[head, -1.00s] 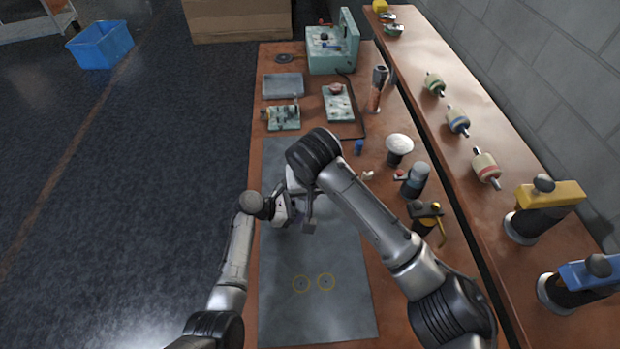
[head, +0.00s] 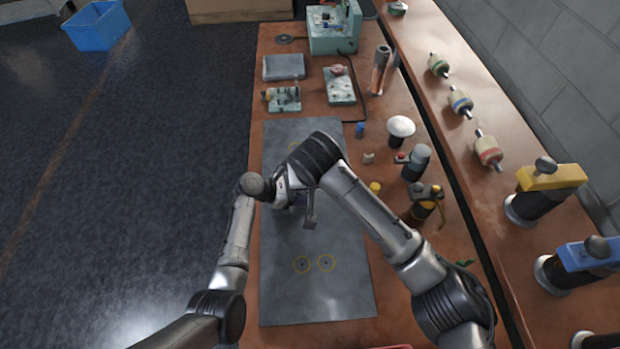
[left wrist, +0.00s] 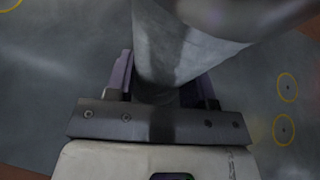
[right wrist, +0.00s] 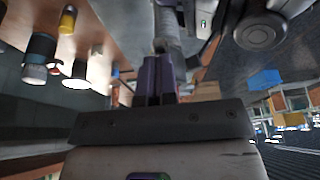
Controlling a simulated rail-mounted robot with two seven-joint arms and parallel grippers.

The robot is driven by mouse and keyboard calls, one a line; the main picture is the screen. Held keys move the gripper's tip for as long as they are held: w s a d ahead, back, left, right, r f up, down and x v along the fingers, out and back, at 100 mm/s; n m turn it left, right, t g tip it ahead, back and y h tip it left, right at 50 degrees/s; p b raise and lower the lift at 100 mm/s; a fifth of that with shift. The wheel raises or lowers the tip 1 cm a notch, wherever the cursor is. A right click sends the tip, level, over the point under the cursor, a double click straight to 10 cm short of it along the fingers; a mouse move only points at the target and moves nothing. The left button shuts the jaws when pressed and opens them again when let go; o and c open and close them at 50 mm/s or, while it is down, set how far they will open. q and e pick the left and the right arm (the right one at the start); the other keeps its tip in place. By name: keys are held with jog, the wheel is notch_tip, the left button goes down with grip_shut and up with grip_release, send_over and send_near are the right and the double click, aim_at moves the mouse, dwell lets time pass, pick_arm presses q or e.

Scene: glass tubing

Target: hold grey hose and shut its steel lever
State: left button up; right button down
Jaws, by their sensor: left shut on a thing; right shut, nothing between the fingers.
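My left gripper (head: 283,191) is over the grey mat, beside my right arm's wrist. In the left wrist view its jaws (left wrist: 163,92) are shut on a pale grey tube, the grey hose (left wrist: 180,45). In the right wrist view my right gripper (right wrist: 155,78) has its purple fingers shut together and empty. A grey ribbed piece, likely part of the hose (right wrist: 168,25), shows just beyond those fingertips; I cannot tell if they touch. In the head view my right wrist covers much of this spot. I cannot make out the steel lever clearly.
A grey tray (head: 284,67) lies farther back.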

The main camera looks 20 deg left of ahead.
jog(key=shift+s+d+f+t+y, duration=0.15)
jog(key=shift+s+f+t+y, duration=0.2)
jog(key=shift+t+y, duration=0.25)
jog(key=shift+s+f+t, duration=0.2)
jog(key=shift+f+t, duration=0.2)
jog(key=shift+f, duration=0.1)
notch_tip(320, 180, down, 7)
jog(key=w+t+y, duration=0.1)
jog(key=t+y, duration=0.2)
jog(key=t, duration=0.3)
jog(key=shift+a, duration=0.35)
jog(key=shift+w+f, duration=0.1)
jog(key=shift+f, duration=0.05)
jog(key=shift+r, duration=5.7)
